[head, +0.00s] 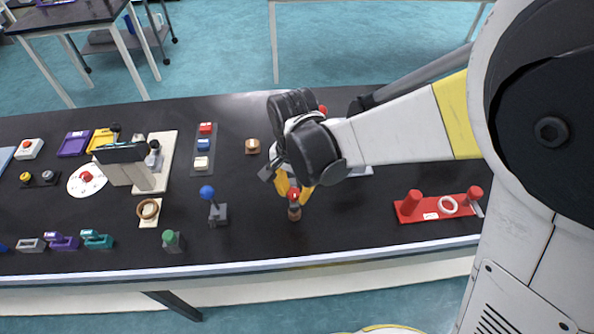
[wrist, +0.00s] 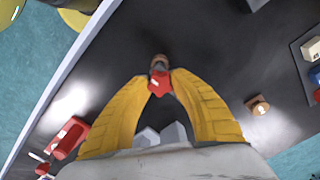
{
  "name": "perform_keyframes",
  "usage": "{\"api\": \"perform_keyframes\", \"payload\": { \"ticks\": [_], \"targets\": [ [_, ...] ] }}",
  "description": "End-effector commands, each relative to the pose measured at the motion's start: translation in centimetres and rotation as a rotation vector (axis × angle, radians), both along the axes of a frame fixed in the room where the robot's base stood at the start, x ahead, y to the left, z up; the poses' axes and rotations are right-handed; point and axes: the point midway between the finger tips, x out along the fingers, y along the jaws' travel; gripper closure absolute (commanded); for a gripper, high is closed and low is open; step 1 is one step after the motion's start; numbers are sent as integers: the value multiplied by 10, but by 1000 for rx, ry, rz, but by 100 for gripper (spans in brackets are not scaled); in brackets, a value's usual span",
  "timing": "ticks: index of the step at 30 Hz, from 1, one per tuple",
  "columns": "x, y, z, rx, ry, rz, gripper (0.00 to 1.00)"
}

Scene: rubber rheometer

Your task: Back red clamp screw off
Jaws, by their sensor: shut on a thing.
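The red clamp screw (head: 293,197) has a red head on top of a small upright brown and grey post (head: 294,213) near the front of the black bench. My gripper (head: 294,189) reaches down to it from above, with one yellow finger on each side of the red head. In the wrist view the red head (wrist: 158,84) sits between the tips of the yellow fingers (wrist: 158,80), which are shut on it. The post shows just beyond it. The fingers hide parts of the head's sides, and its threads cannot be made out.
A blue-knobbed stand (head: 217,212) and a green-knobbed block (head: 173,242) stand to the left. A red base (head: 430,214) with red cylinders and a white ring lies to the right. A brown knob on a small base (head: 252,146) is behind. Bare bench separates them.

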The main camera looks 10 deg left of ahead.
Motion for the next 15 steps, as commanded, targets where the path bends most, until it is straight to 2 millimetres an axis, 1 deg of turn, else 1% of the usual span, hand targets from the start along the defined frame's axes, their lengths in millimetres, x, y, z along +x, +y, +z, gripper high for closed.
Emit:
{"api": "perform_keyframes", "payload": {
  "ticks": [15],
  "targets": [
    [0, 0, -1, 0, 0, 489, 100]
  ]
}}
